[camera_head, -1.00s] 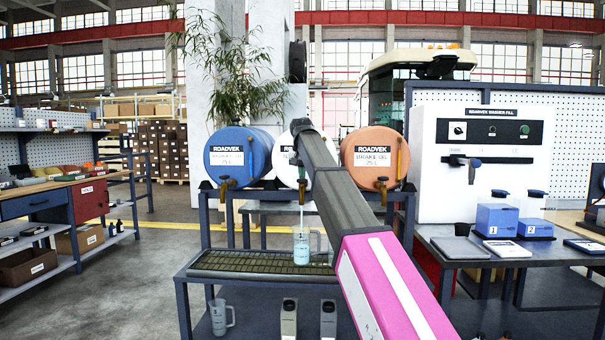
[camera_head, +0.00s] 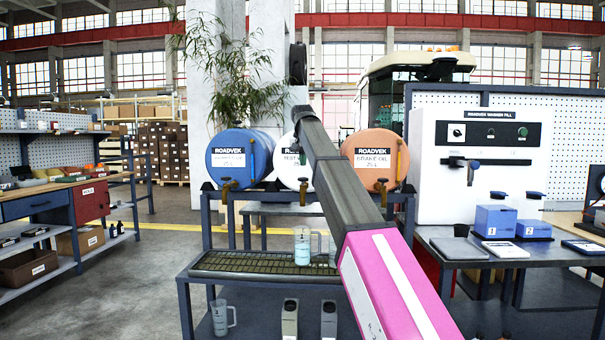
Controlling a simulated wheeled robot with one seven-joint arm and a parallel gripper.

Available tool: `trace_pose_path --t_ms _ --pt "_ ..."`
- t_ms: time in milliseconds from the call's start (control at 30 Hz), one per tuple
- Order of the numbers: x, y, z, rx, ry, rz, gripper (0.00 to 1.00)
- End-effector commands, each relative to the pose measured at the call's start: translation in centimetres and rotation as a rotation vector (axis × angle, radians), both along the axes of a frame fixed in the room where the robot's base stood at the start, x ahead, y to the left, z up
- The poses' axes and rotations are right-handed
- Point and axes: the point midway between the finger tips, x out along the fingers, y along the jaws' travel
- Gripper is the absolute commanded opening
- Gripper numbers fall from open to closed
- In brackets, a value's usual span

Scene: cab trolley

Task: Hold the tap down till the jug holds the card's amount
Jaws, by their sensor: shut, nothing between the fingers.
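The glass jug (camera_head: 302,247) stands upright on the drip tray under the middle white drum (camera_head: 288,172). It holds pale blue liquid, and its level marks are too small to read. The brass tap (camera_head: 303,187) of that drum is above the jug, with no stream falling from it. My gripper (camera_head: 302,157) shows only as a small dark, shut tip in front of the drum's label, above the tap and apart from it. My arm hides part of the drum. I cannot make out a card with an amount.
A blue drum (camera_head: 240,155) and an orange drum (camera_head: 375,158) flank the white one. The drip tray (camera_head: 225,265) has free room left of the jug. Another jug (camera_head: 222,318) and two grey bottles stand on the lower shelf. A white washer-fill panel (camera_head: 480,180) stands at right.

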Motion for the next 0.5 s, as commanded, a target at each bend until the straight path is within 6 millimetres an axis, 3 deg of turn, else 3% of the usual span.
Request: trace_pose_path --t_ms 200,500 --pt "-1.1 0.1 4.6 0.000 -0.004 -0.001 0.00" --pt "-2.0 0.1 7.7 0.000 -0.004 -0.001 0.00"
